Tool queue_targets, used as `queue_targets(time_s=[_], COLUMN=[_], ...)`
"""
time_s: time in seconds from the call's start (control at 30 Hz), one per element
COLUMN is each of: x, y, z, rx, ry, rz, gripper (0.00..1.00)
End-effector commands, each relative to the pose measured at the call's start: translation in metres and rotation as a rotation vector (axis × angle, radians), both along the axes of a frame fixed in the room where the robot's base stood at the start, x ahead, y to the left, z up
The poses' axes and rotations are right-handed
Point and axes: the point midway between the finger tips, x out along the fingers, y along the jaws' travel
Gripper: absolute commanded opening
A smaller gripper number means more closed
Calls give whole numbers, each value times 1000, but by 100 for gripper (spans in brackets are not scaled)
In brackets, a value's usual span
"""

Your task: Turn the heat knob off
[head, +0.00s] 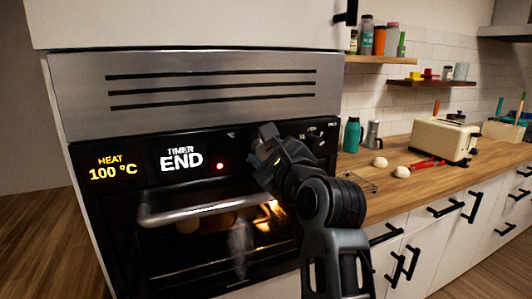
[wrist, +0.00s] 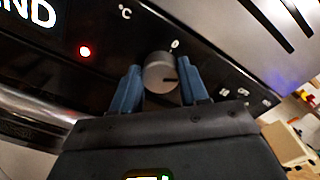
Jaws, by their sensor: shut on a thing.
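The round metallic heat knob (wrist: 160,73) is on the black oven panel in the wrist view. Its dark pointer line lies toward the right, and a "0" mark is printed above it, slightly right. My gripper (head: 267,147) is at the panel, its two blue fingers on either side of the knob, shut on it. In the head view the gripper hides the knob. The heat display (head: 111,168) reads 100 °C. The timer display (head: 181,160) reads END. A red light (head: 220,166) is lit.
The oven door handle (head: 205,210) sticks out below the panel. The oven inside is lit, and whitish vapour shows at the door. To the right, a wooden counter (head: 420,192) holds a toaster (head: 440,141), a green bottle (head: 352,135) and white round items.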

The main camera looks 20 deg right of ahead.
Motion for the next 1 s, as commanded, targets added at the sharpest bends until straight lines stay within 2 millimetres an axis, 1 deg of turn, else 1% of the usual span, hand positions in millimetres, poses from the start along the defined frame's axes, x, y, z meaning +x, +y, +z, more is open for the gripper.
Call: queue_targets(time_s=[0.17,0.37,0.57,1.0], x=[0,0,0,0], y=[0,0,0,1], z=[-1,-1,-2,-2], rx=[-24,-113,-271,-686], ry=[1,1,1,2], rz=[1,0,0,1], gripper=[13,13,13,13])
